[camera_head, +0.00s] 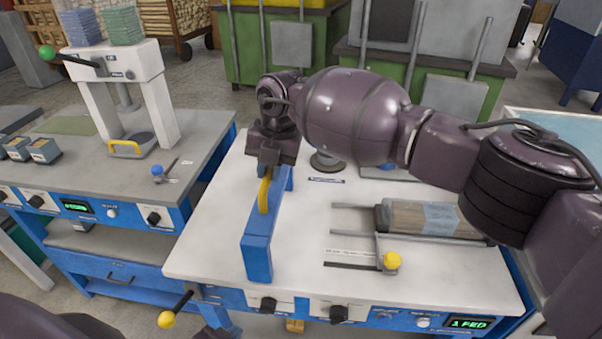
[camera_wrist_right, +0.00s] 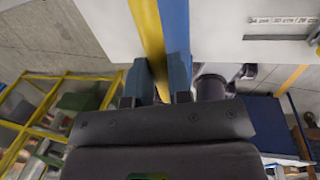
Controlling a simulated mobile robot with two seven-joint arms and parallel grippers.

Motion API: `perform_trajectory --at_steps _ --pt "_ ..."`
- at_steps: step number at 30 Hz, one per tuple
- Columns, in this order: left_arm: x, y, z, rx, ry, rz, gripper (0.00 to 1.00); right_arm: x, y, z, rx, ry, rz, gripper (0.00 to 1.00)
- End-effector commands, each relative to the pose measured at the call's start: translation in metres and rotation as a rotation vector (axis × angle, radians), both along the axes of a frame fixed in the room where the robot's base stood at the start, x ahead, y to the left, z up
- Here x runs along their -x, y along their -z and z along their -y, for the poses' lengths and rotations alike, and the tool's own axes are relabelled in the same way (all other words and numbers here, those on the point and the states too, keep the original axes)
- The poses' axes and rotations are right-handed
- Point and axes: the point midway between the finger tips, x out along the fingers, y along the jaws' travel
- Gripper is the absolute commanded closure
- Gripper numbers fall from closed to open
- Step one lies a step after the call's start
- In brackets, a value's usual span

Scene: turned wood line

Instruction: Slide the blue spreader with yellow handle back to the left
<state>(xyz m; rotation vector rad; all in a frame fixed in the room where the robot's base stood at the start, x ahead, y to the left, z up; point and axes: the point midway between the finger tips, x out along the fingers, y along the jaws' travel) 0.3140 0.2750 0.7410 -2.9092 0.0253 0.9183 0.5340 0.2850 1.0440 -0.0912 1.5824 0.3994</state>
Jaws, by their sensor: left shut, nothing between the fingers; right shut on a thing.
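The blue spreader (camera_head: 258,255) stands on the left part of the white table top (camera_head: 215,240), its long side running from front to back. Its yellow handle (camera_head: 264,195) is on top. My right gripper (camera_head: 265,170) is shut on the yellow handle. In the right wrist view, the yellow handle (camera_wrist_right: 148,30) runs between the blue fingers (camera_wrist_right: 160,72), beside the blue body (camera_wrist_right: 176,25). The handle's gripped part is hidden by the fingers.
A wooden block with a blue-grey label (camera_head: 440,219) lies on rails at the right of the table. A yellow knob (camera_head: 391,261) stands before it. A yellow-knobbed lever (camera_head: 167,319) sticks out at the front left. A press (camera_head: 112,75) stands on the left bench.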

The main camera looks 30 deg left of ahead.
Motion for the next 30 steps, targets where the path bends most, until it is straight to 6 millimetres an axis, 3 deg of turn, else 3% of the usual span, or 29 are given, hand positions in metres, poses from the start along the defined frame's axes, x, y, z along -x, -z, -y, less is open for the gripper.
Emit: perform_trajectory --at_steps 6,19,20,24,30 --pt "-0.007 0.0 0.001 0.0 0.005 0.014 1.0 0.006 0.0 -0.018 0.0 -0.001 0.0 1.0" --pt "-0.007 -0.001 0.001 -0.002 0.006 0.013 1.0 0.007 -0.001 -0.022 -0.005 0.0 0.002 1.0" --pt "-0.006 -0.001 0.001 -0.002 0.006 0.013 1.0 0.007 -0.002 -0.023 -0.006 0.0 0.001 0.78" --pt "-0.006 0.0 0.001 -0.002 0.006 0.012 1.0 0.007 -0.001 -0.022 -0.004 -0.001 0.001 0.57" --pt "-0.005 0.001 0.0 -0.004 0.006 0.008 1.0 0.007 -0.001 -0.021 -0.001 0.0 0.001 0.56"
